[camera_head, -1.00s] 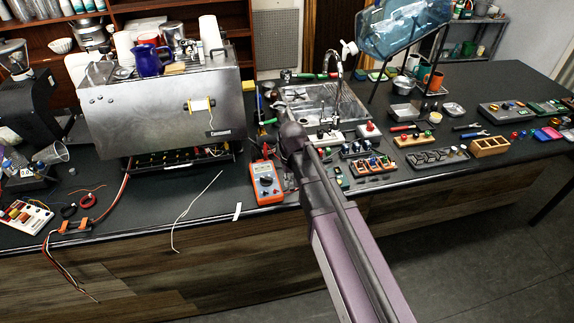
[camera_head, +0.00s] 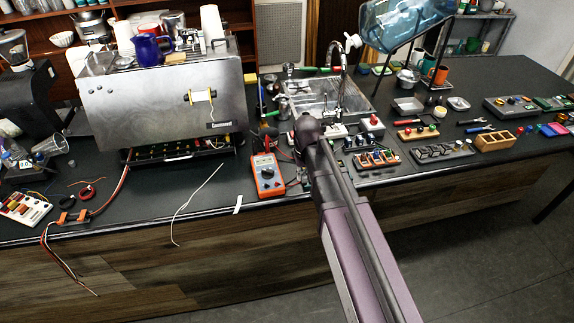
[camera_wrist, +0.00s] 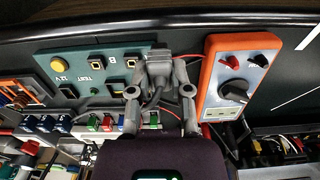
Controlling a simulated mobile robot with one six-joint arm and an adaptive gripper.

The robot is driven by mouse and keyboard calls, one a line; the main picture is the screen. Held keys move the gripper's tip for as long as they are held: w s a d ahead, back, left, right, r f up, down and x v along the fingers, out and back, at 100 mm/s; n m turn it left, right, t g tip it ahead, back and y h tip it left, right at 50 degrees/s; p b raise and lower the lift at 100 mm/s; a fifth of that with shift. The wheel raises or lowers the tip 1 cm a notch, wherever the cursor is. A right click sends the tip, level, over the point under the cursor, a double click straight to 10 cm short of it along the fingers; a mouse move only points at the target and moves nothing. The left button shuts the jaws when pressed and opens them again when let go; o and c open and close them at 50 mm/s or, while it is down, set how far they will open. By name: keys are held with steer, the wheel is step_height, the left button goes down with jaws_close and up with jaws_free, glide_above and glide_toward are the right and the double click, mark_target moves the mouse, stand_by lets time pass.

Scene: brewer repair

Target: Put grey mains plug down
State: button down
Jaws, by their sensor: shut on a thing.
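In the wrist view, the grey mains plug (camera_wrist: 158,66) sits between the fingertips of my gripper (camera_wrist: 160,76), which is shut on it. Its grey cable curls back between the fingers. The plug is over the edge of a teal board (camera_wrist: 75,70) marked "12 V", "TEST" and "B", close beside the orange multimeter (camera_wrist: 207,98). I cannot tell whether the plug touches the board or the bench. In the head view, my arm hides the gripper and plug.
The multimeter (camera_head: 268,176) stands near the bench's front edge, with red leads beside it. The steel brewer (camera_head: 165,105) is to the left and the sink (camera_head: 325,97) behind. Parts trays, including a wooden one (camera_head: 495,141), are to the right. Bare bench lies left of the multimeter.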

steer(key=b, duration=0.1)
glide_above(285, 162)
steer(key=s, duration=0.1)
steer(key=shift+d+f, duration=0.4)
steer(key=shift+f, duration=0.25)
steer(key=shift+w+a, duration=0.2)
steer(key=shift+w, duration=0.2)
steer(key=shift+w+a+f+b, duration=0.1)
steer(key=shift+w+f+b, duration=0.1)
steer(key=shift+f+b, duration=1.65)
steer(key=shift+b, duration=0.15)
steer(key=shift+f, duration=0.15)
steer(key=c, duration=0.6)
jaws_free()
steer(key=shift+o, duration=0.2)
